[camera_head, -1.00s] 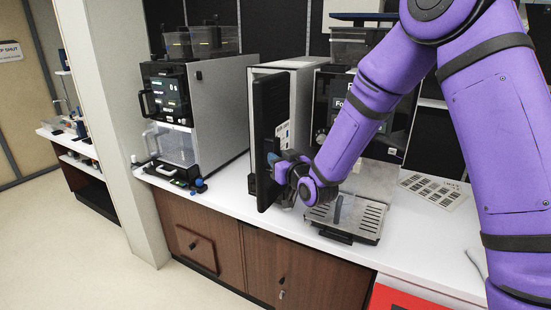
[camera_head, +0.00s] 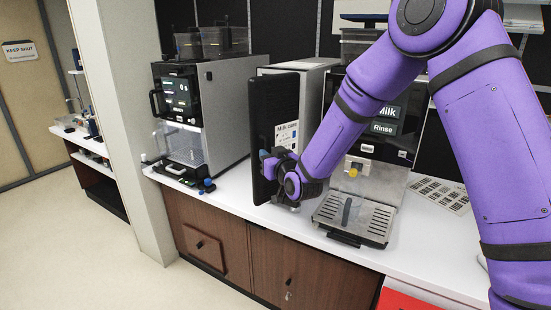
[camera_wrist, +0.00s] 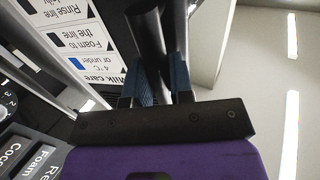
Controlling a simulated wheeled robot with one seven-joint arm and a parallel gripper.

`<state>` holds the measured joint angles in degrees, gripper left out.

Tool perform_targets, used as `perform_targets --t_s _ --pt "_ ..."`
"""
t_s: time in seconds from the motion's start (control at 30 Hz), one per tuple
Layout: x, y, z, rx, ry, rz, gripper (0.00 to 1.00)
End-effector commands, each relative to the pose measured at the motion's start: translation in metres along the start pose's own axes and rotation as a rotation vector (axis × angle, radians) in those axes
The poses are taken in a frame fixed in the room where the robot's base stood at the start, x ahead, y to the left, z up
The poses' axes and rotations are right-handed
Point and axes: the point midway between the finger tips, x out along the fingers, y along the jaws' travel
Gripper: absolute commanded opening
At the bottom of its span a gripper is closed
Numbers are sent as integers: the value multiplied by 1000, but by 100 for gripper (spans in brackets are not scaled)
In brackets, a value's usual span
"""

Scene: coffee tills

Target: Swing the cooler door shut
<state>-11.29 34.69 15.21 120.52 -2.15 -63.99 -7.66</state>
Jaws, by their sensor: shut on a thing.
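The cooler (camera_head: 302,66) is a pale box on the counter between two coffee machines. Its black door (camera_head: 262,115) stands ajar in front of it, with a white "Milk care" label on its face. My gripper (camera_head: 272,163) is at the door's lower right part. In the wrist view, my blue fingers (camera_wrist: 160,82) are shut on the dark door handle (camera_wrist: 148,35), one on each side of it. The label (camera_wrist: 70,40) shows beside the handle there. The door hides most of the cooler's front and inside.
A coffee machine (camera_head: 225,105) stands to the left. Another machine (camera_head: 385,125) with a metal drip tray (camera_head: 370,222) stands close on the right, partly behind my arm. A printed sheet (camera_head: 440,193) lies on the white counter (camera_head: 300,222). The floor in front is clear at left.

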Motion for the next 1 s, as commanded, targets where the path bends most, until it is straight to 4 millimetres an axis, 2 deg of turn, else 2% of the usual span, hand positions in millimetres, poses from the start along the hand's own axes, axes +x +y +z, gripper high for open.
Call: perform_targets --t_s 0.17,0.57,1.0 --pt "10 -6 -1 0 3 -3 0" --pt "13 -8 0 1 1 -3 0" --pt "50 -17 0 1 1 -3 0"
